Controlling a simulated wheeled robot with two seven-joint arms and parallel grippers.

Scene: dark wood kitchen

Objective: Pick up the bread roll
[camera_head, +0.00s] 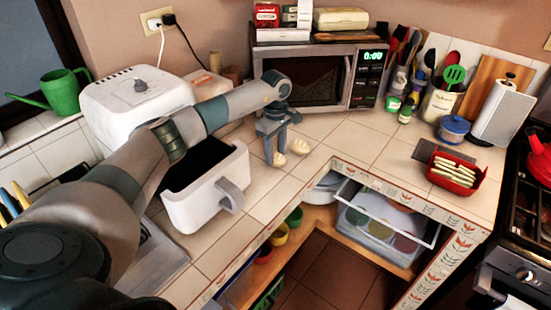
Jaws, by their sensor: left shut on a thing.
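My left gripper (274,157) points down over the tiled counter, in front of the microwave. It is shut on a pale bread roll (280,160) at its fingertips. The roll is small and partly covered by the fingers, and I cannot tell whether it still touches the counter. My right gripper is not in view.
A white air fryer (137,100) has its drawer (192,212) pulled out beneath my left arm. The microwave (313,80) stands behind the gripper. A red basket (453,172) of pale strips sits at right. The counter (357,140) between is clear, with an open corner below.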

